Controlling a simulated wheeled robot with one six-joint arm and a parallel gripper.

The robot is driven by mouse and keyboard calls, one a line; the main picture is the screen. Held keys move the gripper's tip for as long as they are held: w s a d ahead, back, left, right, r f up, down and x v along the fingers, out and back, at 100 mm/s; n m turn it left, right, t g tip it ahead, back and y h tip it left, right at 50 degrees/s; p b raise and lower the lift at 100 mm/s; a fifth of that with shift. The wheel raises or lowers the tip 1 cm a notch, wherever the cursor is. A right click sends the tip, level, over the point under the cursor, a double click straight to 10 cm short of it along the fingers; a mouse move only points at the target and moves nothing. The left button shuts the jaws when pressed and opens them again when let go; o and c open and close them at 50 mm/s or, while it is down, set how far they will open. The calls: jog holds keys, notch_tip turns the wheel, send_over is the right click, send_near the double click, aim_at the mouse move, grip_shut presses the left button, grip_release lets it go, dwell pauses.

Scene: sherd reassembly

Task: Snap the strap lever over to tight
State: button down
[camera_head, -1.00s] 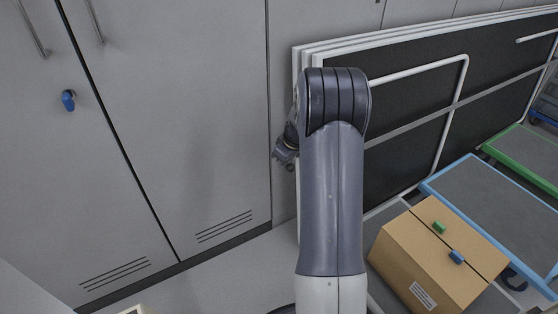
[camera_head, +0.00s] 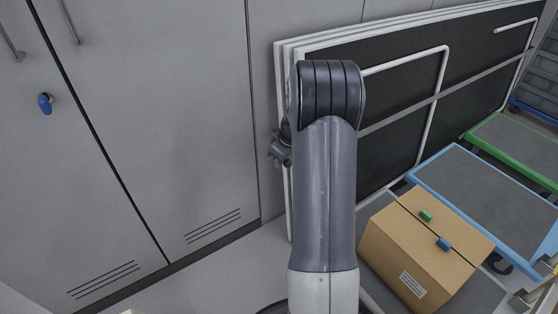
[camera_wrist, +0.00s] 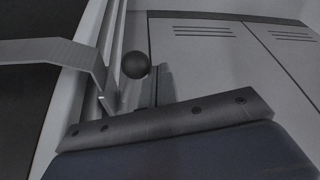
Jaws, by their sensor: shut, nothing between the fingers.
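A flat grey strap (camera_head: 400,112) runs across the dark panels (camera_head: 390,80) leaning on the cabinet wall. In the wrist view the strap (camera_wrist: 45,52) comes in from the left and bends down at the panels' pale edge. A dark round knob (camera_wrist: 135,65), seemingly the lever's end, shows just right of that edge; the lever's shaft is not clear. My gripper (camera_head: 280,150) is at the panels' left edge, partly hidden by my arm. In the wrist view my gripper (camera_wrist: 160,82) is shut and empty, close beside the knob; I cannot tell whether they touch.
Grey cabinets (camera_head: 150,120) with a blue key (camera_head: 45,103) stand at left. A cardboard box (camera_head: 420,245) sits at lower right, beside a blue-edged cart (camera_head: 490,200) and a green-edged cart (camera_head: 515,145). Some floor (camera_head: 220,275) is clear before the cabinets.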

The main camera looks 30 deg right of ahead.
jog(key=w+a+f, duration=0.1)
jog(key=a, duration=0.3)
jog(key=d+r+p, duration=0.2)
jog(key=d+r, duration=0.1)
jog(key=r, duration=0.6)
jog(key=shift+s+r+p, duration=0.3)
jog(key=shift+s+r, duration=0.1)
jog(key=shift+d, duration=0.1)
